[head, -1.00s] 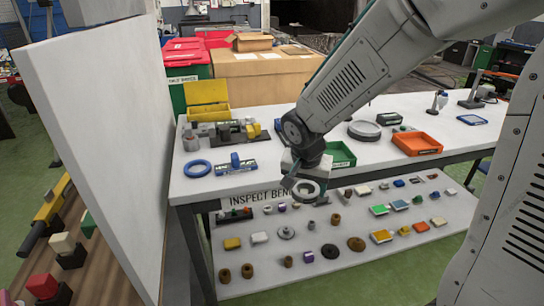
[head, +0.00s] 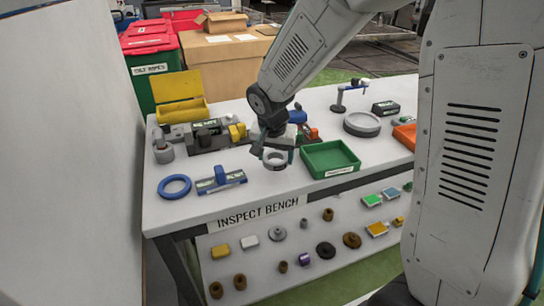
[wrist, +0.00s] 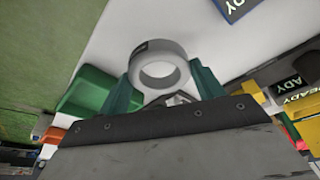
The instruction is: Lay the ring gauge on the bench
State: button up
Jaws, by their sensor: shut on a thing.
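My gripper (head: 274,153) is shut on the ring gauge, a small thick grey ring (head: 275,166). In the wrist view the ring gauge (wrist: 160,51) sits between the two green fingers, its hole facing the camera and a dark mark on its rim. In the head view it is over the white inspect bench top (head: 290,190), left of the green tray. Whether it touches the bench top or hangs just above it I cannot tell.
A green tray (head: 332,172) is close on the right. A blue ring (head: 174,193) and a blue-and-grey fixture (head: 220,181) lie to the left. A grey vise-like device (head: 208,138) and an open yellow box (head: 182,112) stand behind. The front strip of bench is bare.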

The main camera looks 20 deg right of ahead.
aim_at(274, 173)
jog(key=shift+w, duration=0.25)
jog(key=shift+f, duration=0.25)
jog(key=shift+a+f, duration=0.1)
jog(key=shift+f, duration=1.4)
jog(key=shift+f, duration=0.15)
jog(key=o, duration=1.1)
